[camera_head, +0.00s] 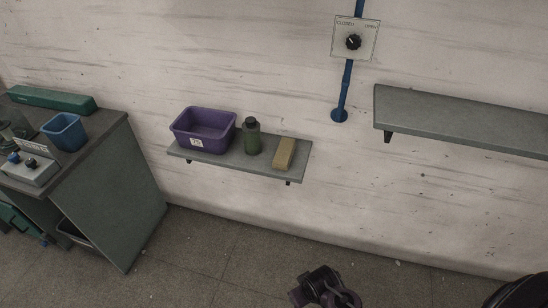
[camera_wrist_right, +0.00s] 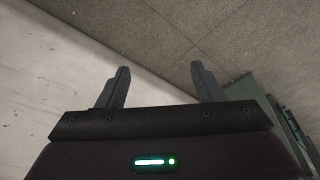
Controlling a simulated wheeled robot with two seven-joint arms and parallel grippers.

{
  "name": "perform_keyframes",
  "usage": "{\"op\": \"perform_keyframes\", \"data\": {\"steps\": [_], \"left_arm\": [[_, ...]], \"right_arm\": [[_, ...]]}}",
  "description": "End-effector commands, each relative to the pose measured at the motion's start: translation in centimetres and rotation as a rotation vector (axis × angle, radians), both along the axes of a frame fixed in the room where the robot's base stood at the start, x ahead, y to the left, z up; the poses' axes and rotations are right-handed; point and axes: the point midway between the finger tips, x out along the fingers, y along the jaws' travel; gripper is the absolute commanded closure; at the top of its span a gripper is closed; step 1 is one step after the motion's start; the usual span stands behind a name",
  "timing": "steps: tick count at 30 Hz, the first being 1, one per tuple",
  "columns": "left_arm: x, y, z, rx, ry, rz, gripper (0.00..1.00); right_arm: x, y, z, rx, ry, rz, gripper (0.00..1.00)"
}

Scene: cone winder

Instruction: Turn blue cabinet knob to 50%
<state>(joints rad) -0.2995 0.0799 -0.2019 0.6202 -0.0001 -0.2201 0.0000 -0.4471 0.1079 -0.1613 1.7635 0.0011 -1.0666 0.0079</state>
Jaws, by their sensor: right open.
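A small blue knob (camera_head: 14,157) sits on a light grey control box (camera_head: 30,175) on top of the grey cabinet (camera_head: 118,180) at the far left of the head view. A black knob (camera_head: 31,163) is beside it on the same box. The blue knob's setting is too small to read. In the right wrist view my right gripper (camera_wrist_right: 160,68) is open, with nothing between its fingers, over floor and wall. It is far from the blue knob, which does not show in that view. My left gripper is not in view.
A blue cup (camera_head: 64,131) and a green case (camera_head: 52,99) stand on the cabinet. A wall shelf (camera_head: 245,162) holds a purple bin (camera_head: 203,130), a green bottle (camera_head: 252,137) and a tan block (camera_head: 284,153). A wall panel (camera_head: 343,42) has another black knob. Open floor lies in front.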

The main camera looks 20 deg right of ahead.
Motion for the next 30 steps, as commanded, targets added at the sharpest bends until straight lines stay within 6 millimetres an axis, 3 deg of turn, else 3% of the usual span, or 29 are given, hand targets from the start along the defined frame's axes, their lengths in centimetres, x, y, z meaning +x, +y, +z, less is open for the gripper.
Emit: {"op": "perform_keyframes", "data": {"steps": [1,5,9,12,23,30], "left_arm": [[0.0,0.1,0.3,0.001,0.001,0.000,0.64],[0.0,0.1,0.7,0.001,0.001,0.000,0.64],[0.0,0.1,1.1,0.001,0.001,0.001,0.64],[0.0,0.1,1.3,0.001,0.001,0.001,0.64],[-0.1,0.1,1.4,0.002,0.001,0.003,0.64],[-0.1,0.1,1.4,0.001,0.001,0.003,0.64]], "right_arm": [[1.1,0.2,3.0,0.002,-0.022,0.000,0.39],[3.4,1.0,10.0,0.007,-0.068,0.004,0.39],[6.4,2.4,18.9,0.017,-0.150,0.013,0.39],[8.7,3.8,23.8,0.020,-0.212,0.024,0.39],[17.7,8.4,36.2,-0.030,-0.440,0.059,0.39],[24.3,10.3,45.5,-0.138,-0.629,0.036,0.39]]}}
